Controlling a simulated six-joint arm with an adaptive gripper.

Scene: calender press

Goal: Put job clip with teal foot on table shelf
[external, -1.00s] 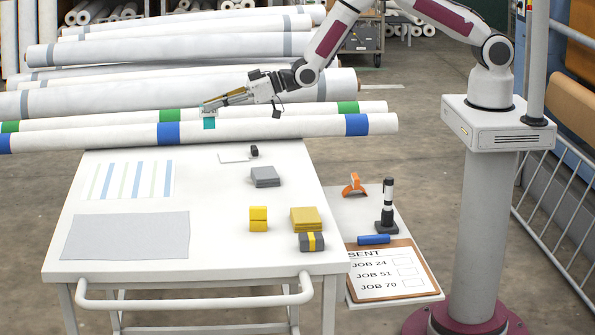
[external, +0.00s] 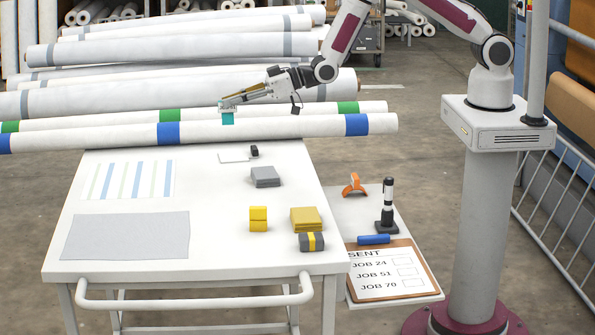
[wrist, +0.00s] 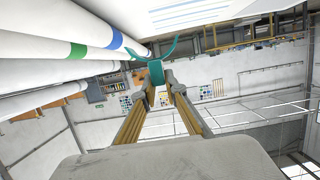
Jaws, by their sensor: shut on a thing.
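My gripper (external: 230,103) is shut on the job clip with the teal foot (external: 227,118). It holds the clip in front of the white rolls, above the far edge of the table, with the teal foot hanging down. In the wrist view my gripper's two yellow fingers (wrist: 160,88) close on the teal part of the clip (wrist: 156,72), and a curved teal piece shows beyond it. A low white shelf (external: 337,204) adjoins the table's right side, well to the right of and nearer the camera than the clip.
The shelf carries an orange clip (external: 354,184), a black-and-white upright tool (external: 387,205), a blue cylinder (external: 373,239) and a clipboard (external: 393,271). Grey and yellow blocks (external: 306,220) stand on the white table (external: 215,280). Long rolls (external: 270,127) lie behind it.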

